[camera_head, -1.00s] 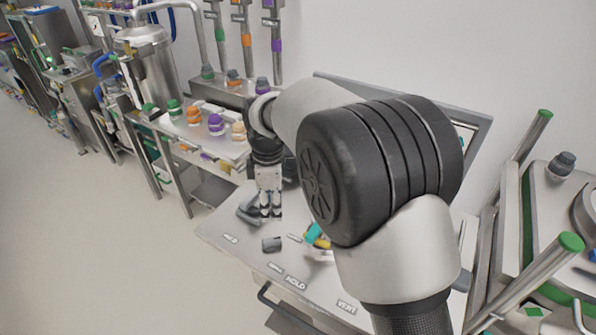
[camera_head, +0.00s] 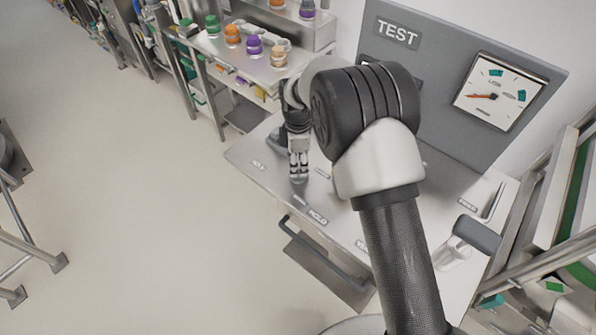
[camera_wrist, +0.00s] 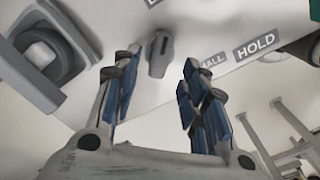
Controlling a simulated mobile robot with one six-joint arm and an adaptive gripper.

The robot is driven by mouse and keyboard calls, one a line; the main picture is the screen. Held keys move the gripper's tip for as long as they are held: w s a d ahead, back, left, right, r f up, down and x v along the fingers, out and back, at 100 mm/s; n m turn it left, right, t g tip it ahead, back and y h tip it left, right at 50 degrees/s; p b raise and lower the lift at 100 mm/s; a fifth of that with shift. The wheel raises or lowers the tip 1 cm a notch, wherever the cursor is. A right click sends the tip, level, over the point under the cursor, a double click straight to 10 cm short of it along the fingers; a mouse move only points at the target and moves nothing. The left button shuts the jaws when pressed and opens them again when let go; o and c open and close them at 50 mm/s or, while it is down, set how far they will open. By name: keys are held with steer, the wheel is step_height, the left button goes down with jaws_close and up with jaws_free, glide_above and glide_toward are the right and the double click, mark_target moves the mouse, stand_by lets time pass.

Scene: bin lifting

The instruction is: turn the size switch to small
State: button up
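The size switch (camera_wrist: 160,54) is a small grey elongated knob on the light panel top (camera_wrist: 222,22). In the wrist view it lies between and beyond my open fingers, its narrower end towards the cut-off label starting with "L" (camera_wrist: 153,2). The partly hidden small label (camera_wrist: 213,62) is to its right, past my right finger. My gripper (camera_wrist: 160,68) is open, with a gap between each finger and the switch. In the head view my gripper (camera_head: 299,177) points down over the panel, and the switch is mostly hidden beneath it. Contact cannot be told there.
A HOLD label (camera_wrist: 256,46) lies right of the small label. The TEST panel (camera_head: 440,100) with a gauge (camera_head: 497,92) stands behind. A rail (camera_head: 320,245) runs along the front edge.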

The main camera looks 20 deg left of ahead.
mark_target(299, 175)
steer(key=shift+f+b, duration=0.35)
steer(key=shift+f, duration=1.75)
jaws_close()
